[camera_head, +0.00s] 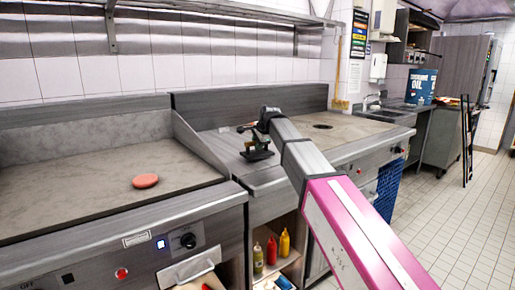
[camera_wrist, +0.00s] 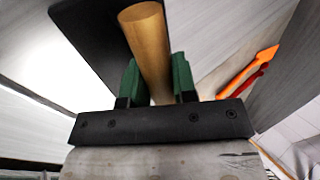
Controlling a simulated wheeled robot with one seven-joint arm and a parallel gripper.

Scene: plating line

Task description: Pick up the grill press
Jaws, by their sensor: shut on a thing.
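The grill press shows in the wrist view as a flat black plate (camera_wrist: 92,38) with a round wooden handle (camera_wrist: 149,50). My gripper (camera_wrist: 157,82) has its green fingers on either side of the handle and is shut on it. In the head view my gripper (camera_head: 257,150) is over the steel counter, just right of the griddle's side wall. The press is small and dark there, hard to tell from my gripper. I cannot tell whether the plate touches the counter.
A round reddish patty (camera_head: 145,181) lies on the griddle (camera_head: 80,195) at left. Red and yellow bottles (camera_head: 284,244) stand on a shelf below the counter. A blue crate (camera_head: 388,188) is at the right. Long orange and red items (camera_wrist: 250,70) show in the wrist view.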

